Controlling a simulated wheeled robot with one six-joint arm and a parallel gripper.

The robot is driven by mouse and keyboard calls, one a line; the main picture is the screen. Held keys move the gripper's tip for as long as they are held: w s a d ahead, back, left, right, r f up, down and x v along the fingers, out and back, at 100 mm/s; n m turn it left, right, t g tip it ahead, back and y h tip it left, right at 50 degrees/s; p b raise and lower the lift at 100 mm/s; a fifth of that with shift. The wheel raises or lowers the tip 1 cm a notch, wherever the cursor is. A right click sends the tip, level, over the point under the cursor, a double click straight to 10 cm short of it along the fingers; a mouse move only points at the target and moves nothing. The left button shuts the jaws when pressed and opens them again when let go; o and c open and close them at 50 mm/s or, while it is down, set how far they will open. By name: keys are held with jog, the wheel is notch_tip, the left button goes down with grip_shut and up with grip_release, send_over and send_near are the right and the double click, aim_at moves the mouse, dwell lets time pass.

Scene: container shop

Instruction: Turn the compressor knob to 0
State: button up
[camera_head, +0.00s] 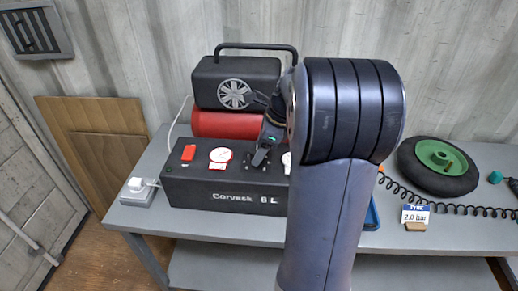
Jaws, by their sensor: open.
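The compressor stands on the grey bench, with a black motor housing (235,85) over a red tank (225,125) and a black control box (225,192) marked "Corvask 6 L" in front. On the box top are a red switch (188,153), a white gauge (220,156) and part of a second white dial (286,160). My gripper (261,157) points down at the box top between the two dials, its jaws open. The knob is not clearly visible; dark parts with small pale marks show around the fingertips. I cannot tell whether the fingers touch anything. My arm covers the box's right end.
A black wheel with a green hub (439,166) lies on the bench at right, near a coiled black hose (465,209) and a "2.0 bar" card (415,216). A white plug and socket block (138,190) sits at the left edge. A blue item (372,216) is partly hidden behind my arm.

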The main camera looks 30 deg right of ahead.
jog(key=shift+w+a+f, duration=0.15)
jog(key=shift+a, duration=0.05)
jog(key=c, duration=1)
jog(key=shift+p, duration=0.3)
